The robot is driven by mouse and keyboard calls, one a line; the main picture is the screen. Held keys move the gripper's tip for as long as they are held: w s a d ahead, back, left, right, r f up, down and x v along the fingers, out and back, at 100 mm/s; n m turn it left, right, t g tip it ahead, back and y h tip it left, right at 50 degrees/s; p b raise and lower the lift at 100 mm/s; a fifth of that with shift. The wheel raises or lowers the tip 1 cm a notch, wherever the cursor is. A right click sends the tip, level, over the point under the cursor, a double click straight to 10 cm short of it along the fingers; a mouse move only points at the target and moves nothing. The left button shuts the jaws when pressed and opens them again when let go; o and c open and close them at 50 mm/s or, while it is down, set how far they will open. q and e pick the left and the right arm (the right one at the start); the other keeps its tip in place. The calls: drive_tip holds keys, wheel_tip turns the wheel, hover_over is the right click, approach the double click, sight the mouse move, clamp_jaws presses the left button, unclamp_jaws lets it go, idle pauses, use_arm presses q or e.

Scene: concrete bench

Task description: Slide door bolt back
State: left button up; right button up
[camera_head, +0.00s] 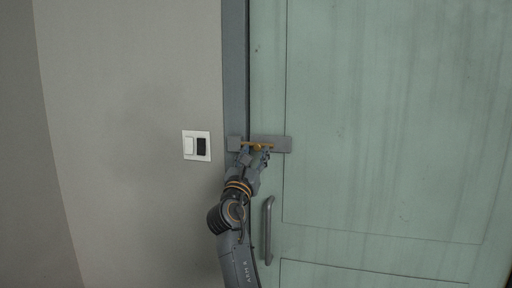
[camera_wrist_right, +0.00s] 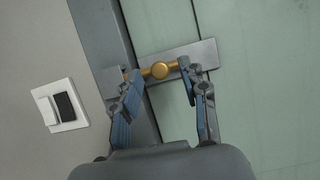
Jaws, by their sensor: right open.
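A brass-coloured door bolt (camera_head: 258,146) sits on a grey metal plate (camera_head: 281,144) that is fixed to a green door (camera_head: 380,120) beside its grey frame. In the right wrist view the bolt's round knob (camera_wrist_right: 160,70) shows between the fingers. My right gripper (camera_head: 255,153) is open at the bolt, and it also shows in the right wrist view (camera_wrist_right: 158,83). One finger is to each side of the knob, with space between knob and right finger. Whether the left finger touches the bar cannot be told. My left gripper is out of view.
A grey vertical door handle (camera_head: 268,230) is below the bolt, close to the right of my arm. A white switch plate (camera_head: 188,146) with a black part is on the grey wall to the left. The door above the bolt is clear.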

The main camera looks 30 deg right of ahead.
drive_tip(key=shift+x, duration=0.95)
drive_tip(key=shift+c, duration=0.3)
clamp_jaws()
drive_tip(key=s+d+p, duration=0.1)
drive_tip(key=p, duration=0.1)
drive_tip(key=s+d+p, duration=0.1)
drive_tip(key=s+p, duration=0.1)
drive_tip(key=shift+s+d+f, duration=0.1)
drive_tip(key=shift+s+d, duration=0.05)
drive_tip(key=shift+d, duration=0.25)
